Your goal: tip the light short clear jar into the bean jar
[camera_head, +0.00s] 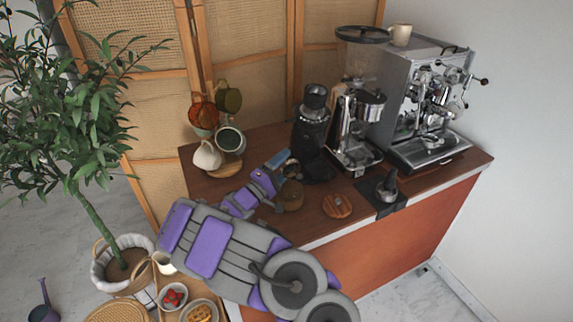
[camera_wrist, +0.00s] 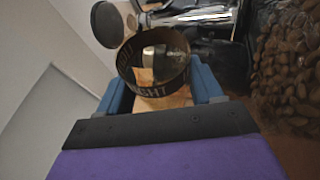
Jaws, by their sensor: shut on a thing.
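My gripper (camera_head: 277,160) is low over the cart top, its blue fingers close behind the bean jar (camera_head: 291,196). In the wrist view, my gripper (camera_wrist: 162,86) is shut on the short clear jar (camera_wrist: 150,90), which carries a dark band with pale letters ending in "GHT". The clear jar's round rim shows between the fingers; whether anything is inside is unclear. A mass of brown beans in the bean jar (camera_wrist: 290,80) fills the right edge, beside the held jar and apart from it. In the head view the clear jar is mostly hidden and too small to judge its tilt.
A black grinder (camera_head: 314,135), a chrome grinder (camera_head: 356,130) and an espresso machine (camera_head: 425,110) stand at the back right. A round wooden piece (camera_head: 337,205) and a tamper (camera_head: 387,187) lie in front. A mug tree with mugs (camera_head: 230,140) stands at the left.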

